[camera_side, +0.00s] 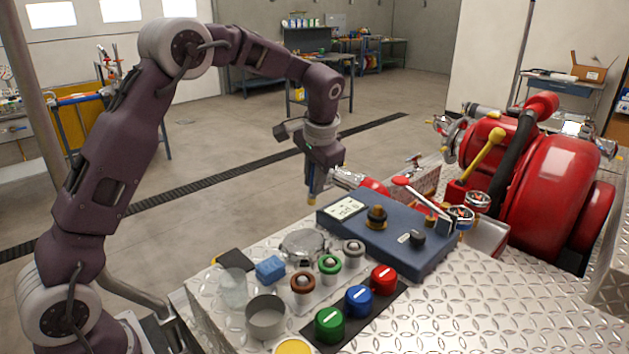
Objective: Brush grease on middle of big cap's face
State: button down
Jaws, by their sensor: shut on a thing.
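My gripper (312,178) hangs pointing down, left of the blue-grey box. It is shut on a slim brush-like tool (311,197) with a yellowish tip, mostly hidden by the jaws. The tip is in the air, apart from the bench things. A round silver disc (303,246), cap-like, lies on the tread-plate bench. Silver and red fittings (347,178) show just right of my gripper, partly behind the box. I cannot tell which of these is the big cap. A round pot with a yellow top (293,347), possibly grease, is cut by the bottom edge.
The blue-grey box (385,238) with knobs stands on the tread-plate bench (500,315). Green (329,326), blue (358,301) and red (383,279) knobs, ringed parts, a blue block (270,269) and a metal cup (266,316) crowd its front. A red pump (540,195) stands right.

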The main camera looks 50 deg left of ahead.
jog(key=shift+f, duration=3.55)
jog(key=shift+s+f, duration=0.2)
jog(key=shift+f, duration=0.15)
jog(key=shift+s, duration=3.8)
jog(key=shift+w+d, duration=0.25)
jog(key=shift+w, duration=0.95)
jog(key=shift+w+d, duration=0.2)
jog(key=shift+w, duration=1.05)
jog(key=shift+w+d, duration=0.25)
jog(key=shift+w, duration=0.95)
jog(key=shift+w+d, duration=0.35)
jog(key=shift+d, duration=0.45)
jog(key=shift+s, duration=4.15)
notch_tip(320, 180, up, 8)
